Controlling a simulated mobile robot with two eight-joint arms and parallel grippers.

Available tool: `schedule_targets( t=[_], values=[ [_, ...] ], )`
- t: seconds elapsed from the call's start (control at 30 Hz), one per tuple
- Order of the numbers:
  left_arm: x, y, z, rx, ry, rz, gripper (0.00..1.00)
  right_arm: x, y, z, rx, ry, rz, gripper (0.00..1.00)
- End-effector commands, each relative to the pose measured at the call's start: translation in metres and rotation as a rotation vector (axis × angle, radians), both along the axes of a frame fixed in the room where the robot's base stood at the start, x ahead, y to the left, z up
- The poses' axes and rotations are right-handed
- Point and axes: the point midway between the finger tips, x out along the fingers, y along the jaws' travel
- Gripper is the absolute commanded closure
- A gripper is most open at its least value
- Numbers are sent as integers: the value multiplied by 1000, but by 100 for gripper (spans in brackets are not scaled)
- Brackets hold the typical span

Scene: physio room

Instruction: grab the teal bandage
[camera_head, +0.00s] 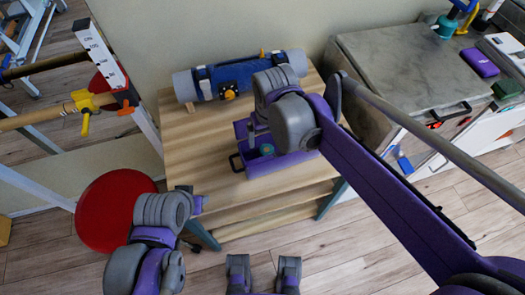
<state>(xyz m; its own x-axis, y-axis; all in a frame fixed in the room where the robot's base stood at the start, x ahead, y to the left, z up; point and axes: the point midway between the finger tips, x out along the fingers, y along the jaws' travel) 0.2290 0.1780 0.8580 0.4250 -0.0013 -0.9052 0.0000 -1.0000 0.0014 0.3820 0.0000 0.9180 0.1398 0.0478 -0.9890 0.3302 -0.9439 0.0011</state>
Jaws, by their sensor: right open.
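The teal bandage (267,150) is a small roll inside a purple open box (285,166) on the wooden table (200,150). My right arm reaches in from the right, and its grey wrist hangs over the back of the box. My right gripper (257,137) is partly hidden by the wrist. It is open, close to the bandage and apparently not holding it. My left arm is folded low at the left, in front of the table.
A grey roll with blue straps (238,78) lies along the table's back. A red round stool (112,208) stands left of the table. A grey-topped cabinet (405,75) with a purple case (479,58) is at right. The table's left front is clear.

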Motion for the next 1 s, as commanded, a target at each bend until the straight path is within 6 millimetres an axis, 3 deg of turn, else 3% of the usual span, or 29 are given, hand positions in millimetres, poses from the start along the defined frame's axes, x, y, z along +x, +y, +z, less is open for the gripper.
schedule_targets(
  t=[0.2,0.47,0.7,1.0],
  values=[
    [-1,0,-5,0,2,0,57,6,2,-34,0,1,0,9],
    [-1,0,-7,0,2,0,57,9,2,-56,0,0,-1,9],
    [-2,0,-11,0,4,0,57,18,1,-90,0,0,0,9],
    [-2,0,-12,0,4,0,57,19,2,-102,0,0,0,9]
  ],
)
